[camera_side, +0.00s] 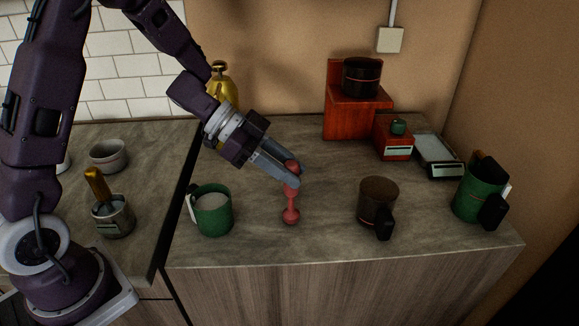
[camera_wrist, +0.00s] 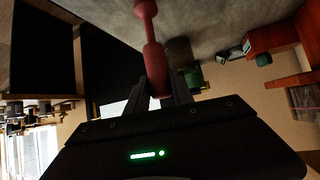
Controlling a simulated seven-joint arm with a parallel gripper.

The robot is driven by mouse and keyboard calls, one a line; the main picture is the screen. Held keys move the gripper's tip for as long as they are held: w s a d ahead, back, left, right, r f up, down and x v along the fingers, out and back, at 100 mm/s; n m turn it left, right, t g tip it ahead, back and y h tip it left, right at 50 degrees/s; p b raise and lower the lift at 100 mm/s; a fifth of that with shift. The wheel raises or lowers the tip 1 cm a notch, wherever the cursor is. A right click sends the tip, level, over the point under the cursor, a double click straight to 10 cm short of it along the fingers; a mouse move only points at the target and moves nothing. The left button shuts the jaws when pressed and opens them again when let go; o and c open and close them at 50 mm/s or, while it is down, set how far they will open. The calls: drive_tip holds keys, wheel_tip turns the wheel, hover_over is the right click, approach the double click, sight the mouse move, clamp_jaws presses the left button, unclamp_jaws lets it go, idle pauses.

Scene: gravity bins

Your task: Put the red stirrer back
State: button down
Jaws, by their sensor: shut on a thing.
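The red stirrer (camera_side: 290,205) is held upright between the fingertips of my gripper (camera_side: 292,171) in the side view. Its lower knob is at or just above the counter; I cannot tell whether it touches. In the wrist view the stirrer (camera_wrist: 150,30) runs up from between the fingers of my gripper (camera_wrist: 163,88), which are shut on it. The place it belongs to is not marked in view. A green mug (camera_side: 213,211) with a pale content stands left of the stirrer, and a brown mug (camera_side: 378,201) stands right of it.
A metal pot (camera_side: 112,219) holding a gold-handled tool (camera_side: 97,184) stands on the left counter beside a bowl (camera_side: 109,155). A red stand (camera_side: 354,109), red box (camera_side: 394,142), tray (camera_side: 438,152) and green container (camera_side: 479,194) stand at the right. Counter around the stirrer is clear.

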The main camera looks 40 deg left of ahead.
drive_tip(key=shift+f, duration=0.15)
drive_tip(key=c, duration=1)
unclamp_jaws()
drive_tip(key=v, duration=0.7)
